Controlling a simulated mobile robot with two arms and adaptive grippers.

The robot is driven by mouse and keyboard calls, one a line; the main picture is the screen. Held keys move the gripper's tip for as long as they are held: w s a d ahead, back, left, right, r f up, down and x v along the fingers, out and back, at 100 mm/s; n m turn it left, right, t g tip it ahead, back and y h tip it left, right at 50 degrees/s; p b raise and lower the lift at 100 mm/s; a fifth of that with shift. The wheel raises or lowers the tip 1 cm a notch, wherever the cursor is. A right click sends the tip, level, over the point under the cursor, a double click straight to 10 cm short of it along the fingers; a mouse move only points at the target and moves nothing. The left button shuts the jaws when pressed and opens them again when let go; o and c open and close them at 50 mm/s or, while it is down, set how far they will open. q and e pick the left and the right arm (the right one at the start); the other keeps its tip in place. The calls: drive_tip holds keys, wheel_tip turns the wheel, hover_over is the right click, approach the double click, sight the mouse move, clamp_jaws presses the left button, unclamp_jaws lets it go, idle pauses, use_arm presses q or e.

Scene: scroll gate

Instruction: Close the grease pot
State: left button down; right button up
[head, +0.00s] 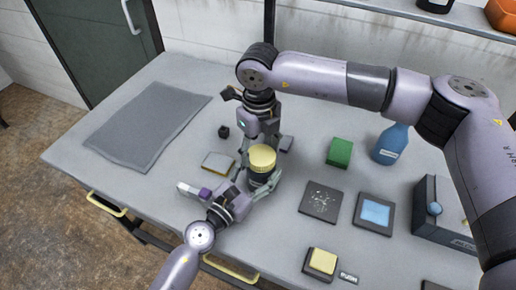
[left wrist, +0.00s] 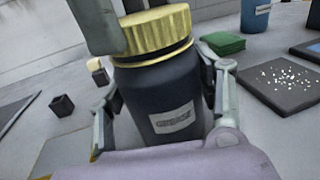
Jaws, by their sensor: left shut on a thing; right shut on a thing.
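The grease pot (head: 259,180) is a dark jar with a pale label, upright above the table. Its yellow ribbed lid (head: 262,157) sits over its mouth; I cannot tell whether it is fully seated. My left gripper (head: 256,184) is shut on the jar body, with a finger on each side. The left wrist view shows the jar (left wrist: 160,95) between the fingers and the lid (left wrist: 155,32) on top. My right gripper (head: 264,142) comes down from above and is shut on the lid. One grey finger of it (left wrist: 95,25) shows beside the lid.
A grey mat (head: 148,124) lies at the left.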

drive_tip(key=m, duration=0.6)
drive_tip(key=shift+w+d+m, duration=0.1)
drive_tip(key=shift+d+m, duration=0.15)
drive_tip(key=shift+m, duration=0.05)
drive_tip(key=m, duration=0.4)
drive_tip(key=shift+d, duration=0.1)
drive_tip(key=m, duration=0.4)
drive_tip(key=shift+d, duration=0.15)
drive_tip(key=m, duration=0.4)
drive_tip(key=shift+d, duration=0.1)
drive_tip(key=m, duration=0.5)
drive_tip(key=shift+s+d, duration=0.1)
drive_tip(key=shift+s, duration=0.2)
drive_tip(key=shift+s+f+m, duration=0.1)
drive_tip(key=shift+s+m, duration=0.05)
drive_tip(key=shift+m, duration=0.85)
drive_tip(key=shift+s+a+m, duration=0.15)
drive_tip(key=shift+a+m, duration=0.5)
drive_tip(key=shift+m, duration=0.35)
drive_tip(key=shift+d+m, duration=0.2)
drive_tip(key=shift+m, duration=0.5)
drive_tip(key=shift+d+m, duration=0.4)
drive_tip(key=shift+d, duration=0.1)
